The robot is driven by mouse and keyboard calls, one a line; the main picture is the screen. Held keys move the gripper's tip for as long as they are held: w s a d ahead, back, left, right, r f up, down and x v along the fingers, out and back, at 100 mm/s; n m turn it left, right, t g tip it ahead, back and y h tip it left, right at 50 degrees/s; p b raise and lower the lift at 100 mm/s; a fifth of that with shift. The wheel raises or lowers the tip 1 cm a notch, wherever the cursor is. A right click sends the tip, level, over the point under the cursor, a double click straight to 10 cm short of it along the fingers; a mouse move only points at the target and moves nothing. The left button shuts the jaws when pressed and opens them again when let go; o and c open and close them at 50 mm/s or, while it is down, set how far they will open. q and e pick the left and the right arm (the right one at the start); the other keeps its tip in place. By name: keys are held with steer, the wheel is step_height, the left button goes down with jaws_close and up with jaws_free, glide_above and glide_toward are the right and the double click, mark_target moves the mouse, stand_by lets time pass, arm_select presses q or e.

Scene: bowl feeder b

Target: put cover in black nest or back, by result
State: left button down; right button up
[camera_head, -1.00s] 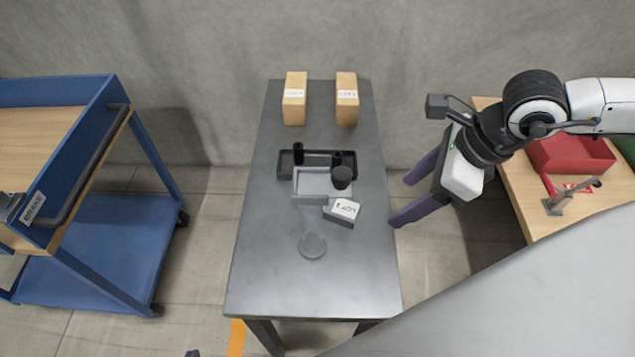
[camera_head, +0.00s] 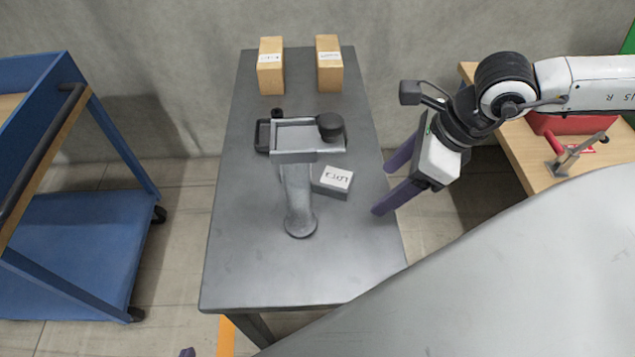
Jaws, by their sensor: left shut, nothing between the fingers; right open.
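A black round piece (camera_head: 330,127) sits at the right end of a grey shallow tray (camera_head: 296,157), which tops a grey stand with a round foot (camera_head: 300,224). I cannot tell whether this piece is the cover.
A white-topped labelled block (camera_head: 333,180) is right of the stand. Two cardboard boxes (camera_head: 271,66) (camera_head: 329,63) stand at the table's back. The front of the metal table (camera_head: 260,280) is clear. A blue cart (camera_head: 75,240) stands left; a wooden bench (camera_head: 540,150) is right.

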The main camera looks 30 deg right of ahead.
mark_target(317, 172)
steer(key=shift+w+a, duration=0.35)
steer(key=shift+w, duration=0.05)
steer(key=shift+w+a+r+p, duration=0.1)
steer(key=shift+w+a+p, duration=0.55)
steer(key=shift+w+a, duration=1.5)
steer(key=shift+w, duration=0.25)
steer(key=w+a, duration=0.3)
steer(key=shift+w+a+f+p, duration=0.15)
steer(key=shift+w+f+p, duration=0.1)
steer(key=shift+f+p, duration=0.15)
steer(key=shift+f, duration=0.25)
steer(key=c, duration=1.2)
steer(key=shift+w+r, duration=0.1)
steer(key=c, duration=0.3)
